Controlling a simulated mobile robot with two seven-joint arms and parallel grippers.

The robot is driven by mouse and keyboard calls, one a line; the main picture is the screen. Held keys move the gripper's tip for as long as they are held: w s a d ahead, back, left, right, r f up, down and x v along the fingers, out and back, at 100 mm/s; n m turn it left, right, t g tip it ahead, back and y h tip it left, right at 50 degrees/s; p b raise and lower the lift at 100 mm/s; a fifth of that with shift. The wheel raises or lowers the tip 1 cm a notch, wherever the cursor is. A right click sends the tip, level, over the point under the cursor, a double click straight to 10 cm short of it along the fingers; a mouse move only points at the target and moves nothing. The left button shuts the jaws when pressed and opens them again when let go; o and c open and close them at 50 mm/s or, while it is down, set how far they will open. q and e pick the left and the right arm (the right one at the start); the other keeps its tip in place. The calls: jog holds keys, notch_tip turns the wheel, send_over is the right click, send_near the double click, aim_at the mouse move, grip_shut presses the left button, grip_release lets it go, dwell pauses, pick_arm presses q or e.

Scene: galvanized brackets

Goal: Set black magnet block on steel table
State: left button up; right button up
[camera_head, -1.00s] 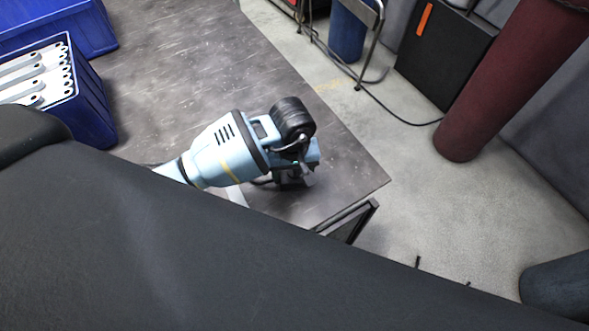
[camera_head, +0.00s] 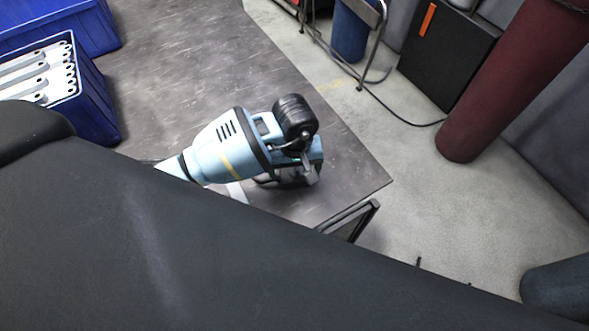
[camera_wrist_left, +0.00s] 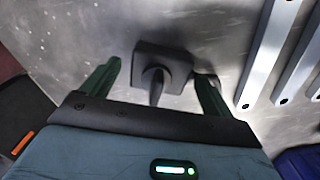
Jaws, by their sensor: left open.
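The black magnet block (camera_wrist_left: 177,62) shows in the left wrist view as a dark square block with a post rising toward the camera. It appears to rest on the grey steel table (camera_wrist_left: 70,30). My left gripper (camera_wrist_left: 158,74) is open, with its two green fingers on either side of the block and visible room beside each finger. In the head view my left gripper (camera_head: 303,172) is over the table (camera_head: 190,60) near its right corner, mostly hidden by my own wrist. I cannot make out the block there. My right gripper is not in view.
Long metal brackets (camera_wrist_left: 268,50) lie on the table to the right of the block. A blue bin (camera_head: 98,115) of brackets and another blue bin (camera_head: 95,25) stand at the left. The table's right edge drops to the floor. The table's back middle is clear.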

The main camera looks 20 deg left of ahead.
pick_arm(q)
notch_tip(320, 180, up, 11)
jog(key=shift+r+p, duration=0.2)
jog(key=shift+p, duration=0.1)
dwell(1.7)
